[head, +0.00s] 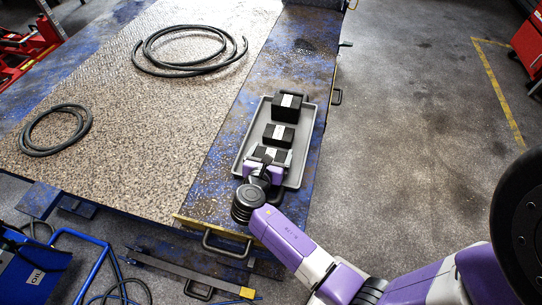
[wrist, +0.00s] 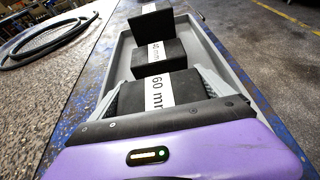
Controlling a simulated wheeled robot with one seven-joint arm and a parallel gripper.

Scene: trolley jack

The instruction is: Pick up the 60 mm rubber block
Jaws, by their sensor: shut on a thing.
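The 60 mm rubber block (head: 269,151) is black with a white label strip, at the near end of the grey tray (head: 304,128). In the wrist view, the block (wrist: 160,92) shows its "60 mm" label between the two fingers. My gripper (head: 268,157) is shut on its sides; its fingers (wrist: 163,88) also show in the wrist view. The block's underside is hidden, so I cannot tell whether it touches the tray floor. Another black block, labelled seemingly 40 mm (head: 279,136), sits just beyond it. A taller-looking black block (head: 288,106) stands at the far end.
The tray lies on a worn blue steel platform (head: 300,55) with a speckled tread plate (head: 130,130). Two coiled black hoses (head: 190,68) (head: 54,130) lie left of it. Handles stick out along the platform edge. Open grey floor (head: 420,110) lies to the right.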

